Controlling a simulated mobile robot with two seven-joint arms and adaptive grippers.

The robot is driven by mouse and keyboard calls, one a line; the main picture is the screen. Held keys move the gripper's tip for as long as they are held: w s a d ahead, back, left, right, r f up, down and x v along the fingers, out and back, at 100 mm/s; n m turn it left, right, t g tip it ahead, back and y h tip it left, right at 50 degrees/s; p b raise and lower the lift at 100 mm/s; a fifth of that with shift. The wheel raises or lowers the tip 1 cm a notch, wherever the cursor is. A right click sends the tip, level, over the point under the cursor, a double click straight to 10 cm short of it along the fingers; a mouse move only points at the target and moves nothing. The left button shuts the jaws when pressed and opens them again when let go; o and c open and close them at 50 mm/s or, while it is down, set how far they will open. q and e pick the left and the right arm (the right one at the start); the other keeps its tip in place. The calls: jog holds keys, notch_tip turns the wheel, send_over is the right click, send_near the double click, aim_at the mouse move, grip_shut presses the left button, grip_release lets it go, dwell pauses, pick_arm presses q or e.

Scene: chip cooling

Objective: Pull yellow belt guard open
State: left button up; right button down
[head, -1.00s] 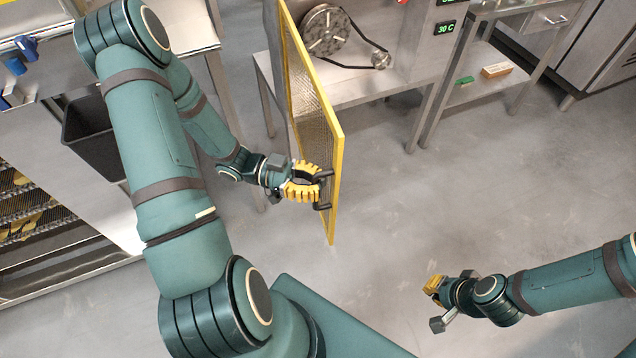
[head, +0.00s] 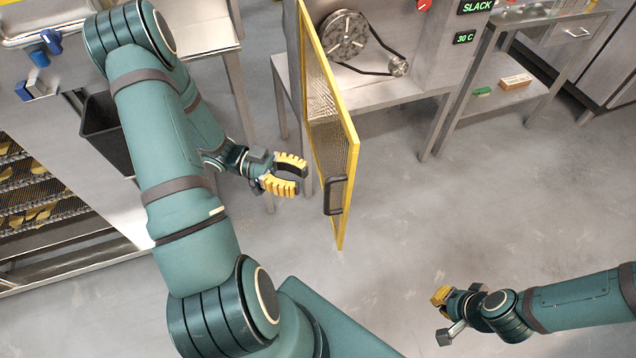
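The yellow-framed belt guard (head: 350,128) with a mesh panel stands swung out from the machine, seen nearly edge-on in the head view. Behind it the pulleys (head: 345,36) and black belt are exposed. Its black handle (head: 335,196) is on the guard's near lower part. My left gripper (head: 303,178) is left of the handle, apart from it, with its yellow fingers spread and nothing between them. My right gripper (head: 440,314) is at lower right, over the floor and away from the guard. Its fingers are too small and angled to tell whether they are open.
The machine front carries a red knob (head: 424,4) and displays reading SLACK and 30 C. A side table (head: 497,70) holds a green item and an orange-white box. A black bin (head: 104,130) stands at left. The floor right of the guard is clear.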

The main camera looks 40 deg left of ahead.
pick_arm(q)
jog(key=shift+v, duration=2.35)
